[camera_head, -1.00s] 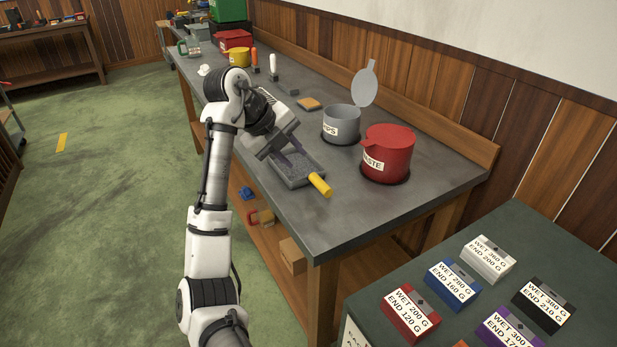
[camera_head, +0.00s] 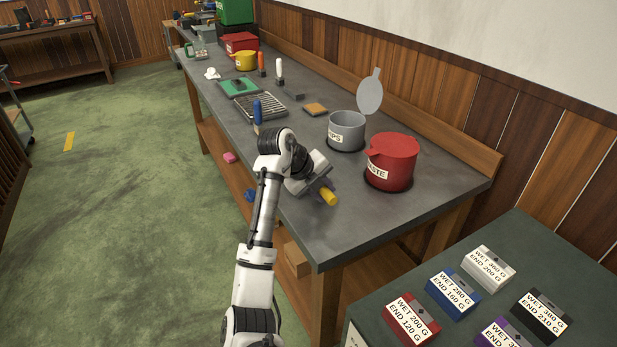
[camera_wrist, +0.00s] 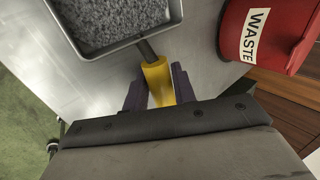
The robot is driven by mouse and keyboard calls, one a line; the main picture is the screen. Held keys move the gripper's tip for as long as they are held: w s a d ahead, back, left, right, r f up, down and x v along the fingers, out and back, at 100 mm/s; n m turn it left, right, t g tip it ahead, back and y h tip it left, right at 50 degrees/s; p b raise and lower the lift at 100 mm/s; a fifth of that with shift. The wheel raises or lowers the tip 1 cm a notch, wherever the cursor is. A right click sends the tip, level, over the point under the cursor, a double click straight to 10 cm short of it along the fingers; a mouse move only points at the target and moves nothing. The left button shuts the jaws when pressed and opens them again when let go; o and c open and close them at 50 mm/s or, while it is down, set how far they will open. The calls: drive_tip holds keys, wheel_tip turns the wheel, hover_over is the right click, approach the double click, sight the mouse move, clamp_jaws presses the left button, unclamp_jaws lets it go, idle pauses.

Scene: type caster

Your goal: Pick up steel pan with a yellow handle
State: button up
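The steel pan (camera_wrist: 125,42) shows in the wrist view as a square tray of grey granules. Its yellow handle (camera_wrist: 158,82) points toward my gripper (camera_wrist: 160,88). The two dark fingers stand apart on either side of the handle, with a small gap visible at the left finger; whether the right finger touches is unclear. In the head view my gripper (camera_head: 318,190) is over the bench's near end, and the yellow handle (camera_head: 328,197) sticks out beside it. The pan's body is hidden there behind my arm.
A red waste pot (camera_head: 392,160) and a grey open-lidded pot (camera_head: 347,130) stand right of the pan on the bench (camera_head: 360,225). Farther back lie a wire rack (camera_head: 262,104), a green tray (camera_head: 225,86) and a blue-handled tool (camera_head: 257,112). Labelled blocks sit on the nearer table.

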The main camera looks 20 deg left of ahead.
clamp_jaws()
drive_tip(key=shift+r, duration=0.1)
